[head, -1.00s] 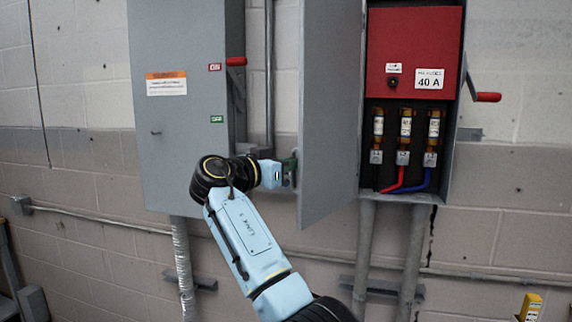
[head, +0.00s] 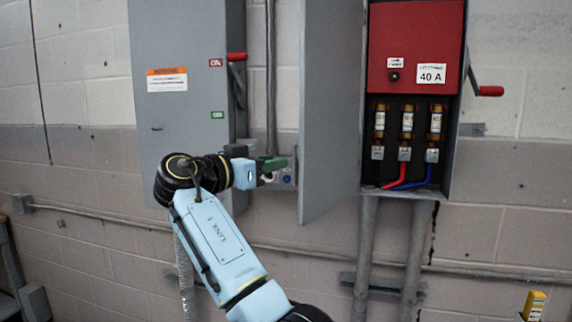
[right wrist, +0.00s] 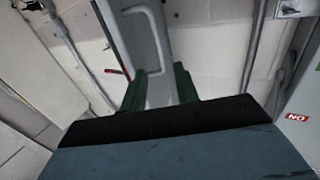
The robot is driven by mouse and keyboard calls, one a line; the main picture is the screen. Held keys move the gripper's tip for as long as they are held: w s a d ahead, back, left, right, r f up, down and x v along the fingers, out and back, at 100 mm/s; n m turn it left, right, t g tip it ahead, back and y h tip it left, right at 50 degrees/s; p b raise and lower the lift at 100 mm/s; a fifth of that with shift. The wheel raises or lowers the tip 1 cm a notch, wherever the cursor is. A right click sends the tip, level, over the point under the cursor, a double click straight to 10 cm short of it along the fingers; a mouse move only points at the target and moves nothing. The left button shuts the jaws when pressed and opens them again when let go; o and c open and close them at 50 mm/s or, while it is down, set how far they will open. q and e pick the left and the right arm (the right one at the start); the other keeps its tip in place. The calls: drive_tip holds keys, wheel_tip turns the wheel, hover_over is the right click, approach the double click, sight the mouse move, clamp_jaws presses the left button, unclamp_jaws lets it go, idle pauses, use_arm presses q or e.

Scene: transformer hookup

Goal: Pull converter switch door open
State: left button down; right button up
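The converter switch door (head: 330,110) is a grey panel standing swung open, to the left of its switch box (head: 457,140). Inside the box are a red cover (head: 415,45), several fuses and red and blue cables. My right gripper (head: 282,164) is just left of the door's free edge, with green fingers. A pale C-shaped handle (right wrist: 152,45) on a grey panel lies beyond the fingertips. My left gripper is out of view.
A shut grey box (head: 180,110) with an orange warning label and a red lever (head: 236,57) hangs at left, close behind my right arm. A red-handled lever (head: 488,91) juts from the right box. Conduits run along the wall.

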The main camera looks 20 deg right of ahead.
drive_tip(key=v, duration=0.6)
drive_tip(key=shift+s+a+b, duration=0.2)
drive_tip(key=shift+a+b, duration=0.15)
drive_tip(key=shift+b, duration=0.1)
